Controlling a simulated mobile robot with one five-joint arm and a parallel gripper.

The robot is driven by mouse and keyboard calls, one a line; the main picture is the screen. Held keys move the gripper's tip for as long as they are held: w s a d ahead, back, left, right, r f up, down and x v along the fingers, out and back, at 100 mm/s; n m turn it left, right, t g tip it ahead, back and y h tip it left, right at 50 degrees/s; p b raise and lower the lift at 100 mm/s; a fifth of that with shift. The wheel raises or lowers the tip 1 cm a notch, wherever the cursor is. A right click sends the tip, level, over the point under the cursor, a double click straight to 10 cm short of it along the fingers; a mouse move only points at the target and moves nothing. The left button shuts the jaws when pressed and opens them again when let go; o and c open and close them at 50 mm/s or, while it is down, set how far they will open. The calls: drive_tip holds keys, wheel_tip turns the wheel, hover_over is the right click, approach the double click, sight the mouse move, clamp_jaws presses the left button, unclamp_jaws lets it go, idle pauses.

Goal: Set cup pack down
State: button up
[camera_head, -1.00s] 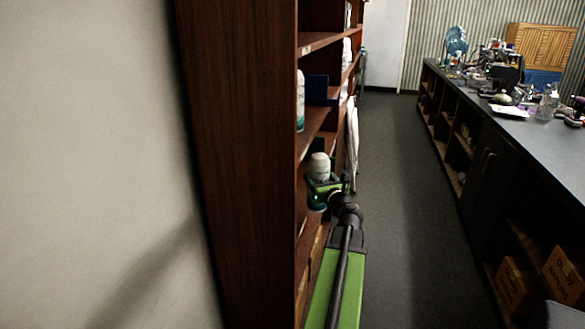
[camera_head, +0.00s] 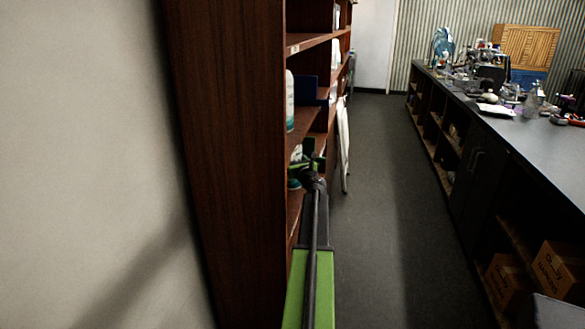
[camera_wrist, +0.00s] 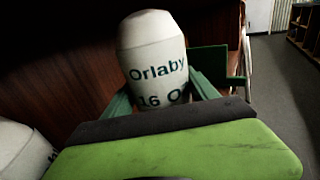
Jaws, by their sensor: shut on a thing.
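The cup pack (camera_wrist: 152,50) is a white rounded container with dark lettering reading "Orlaby 16 O…". It fills the centre of the wrist view, leaning slightly. My gripper (camera_wrist: 160,95) is shut on it, with a green finger on each side of its lower part. In the head view my gripper (camera_head: 309,162) is at the front of a lower shelf of the brown bookcase (camera_head: 225,150). There the pack is mostly hidden behind the bookcase side and my gripper. Its base is hidden in the wrist view, so I cannot tell whether it touches the shelf.
Another white container (camera_wrist: 20,150) stands close at the lower left in the wrist view. A white bottle (camera_head: 290,100) stands on the shelf above. A pale folded panel (camera_head: 343,145) leans beyond my gripper. The aisle floor (camera_head: 385,180) is clear, with a dark counter (camera_head: 540,150) on the right.

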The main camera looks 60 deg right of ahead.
wheel_tip(320, 180, down, 3)
drive_tip(key=shift+f+b, duration=0.1)
drive_tip(key=shift+b, duration=0.85)
drive_tip(key=o, duration=1.8)
drive_tip(key=shift+c, duration=0.2)
drive_tip(key=v, duration=1.2)
drive_tip(key=shift+r, duration=0.35)
